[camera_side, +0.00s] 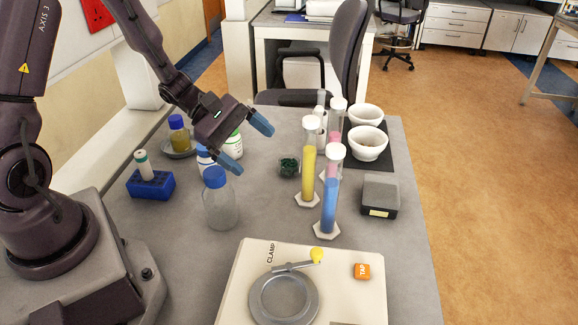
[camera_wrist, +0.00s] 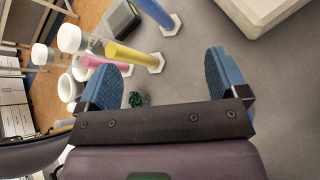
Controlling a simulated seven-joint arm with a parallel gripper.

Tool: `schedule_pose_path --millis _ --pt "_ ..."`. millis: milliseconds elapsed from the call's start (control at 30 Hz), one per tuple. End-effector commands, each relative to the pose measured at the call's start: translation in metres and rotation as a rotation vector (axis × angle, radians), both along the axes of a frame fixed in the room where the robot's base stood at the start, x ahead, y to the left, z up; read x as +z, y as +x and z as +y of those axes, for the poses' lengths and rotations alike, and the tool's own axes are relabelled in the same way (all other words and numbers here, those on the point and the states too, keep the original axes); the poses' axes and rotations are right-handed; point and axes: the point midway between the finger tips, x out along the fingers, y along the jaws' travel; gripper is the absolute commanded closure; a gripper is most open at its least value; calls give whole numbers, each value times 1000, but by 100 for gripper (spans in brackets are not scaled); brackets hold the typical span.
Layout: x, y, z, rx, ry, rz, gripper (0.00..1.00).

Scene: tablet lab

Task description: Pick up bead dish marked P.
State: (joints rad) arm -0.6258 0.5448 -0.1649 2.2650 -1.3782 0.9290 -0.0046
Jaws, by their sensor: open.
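A small clear dish or jar of dark green beads (camera_side: 289,167) stands on the grey bench, left of the yellow cylinder. It is the only bead holder I can make out, and I cannot read a letter P on it. In the wrist view the green beads (camera_wrist: 137,99) show just right of the left finger, partly cut off by the gripper body. My gripper (camera_side: 245,143) has blue fingertips spread apart with nothing between them. It hangs above the bench, up and left of the beads in the side view. The wrist view also shows the open fingers (camera_wrist: 165,80).
Tall cylinders of yellow (camera_side: 308,170), blue (camera_side: 329,200) and pink liquid stand right of the beads. A clear blue-capped bottle (camera_side: 220,207) and smaller bottles stand left, below my gripper. White bowls (camera_side: 368,144), a grey box (camera_side: 379,196) and a cream clamp plate (camera_side: 235,290) are nearby.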

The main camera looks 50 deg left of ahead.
Motion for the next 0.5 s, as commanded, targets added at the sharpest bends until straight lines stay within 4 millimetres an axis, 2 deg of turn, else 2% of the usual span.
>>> schedule_pose_path --millis 33,233,333,500 --pt "-15 12 10 138 -85 36 8" --pt "-50 53 52 598 -309 105 8" --pt "-56 68 69 758 -370 107 8" --pt "-52 81 92 908 -411 82 8"
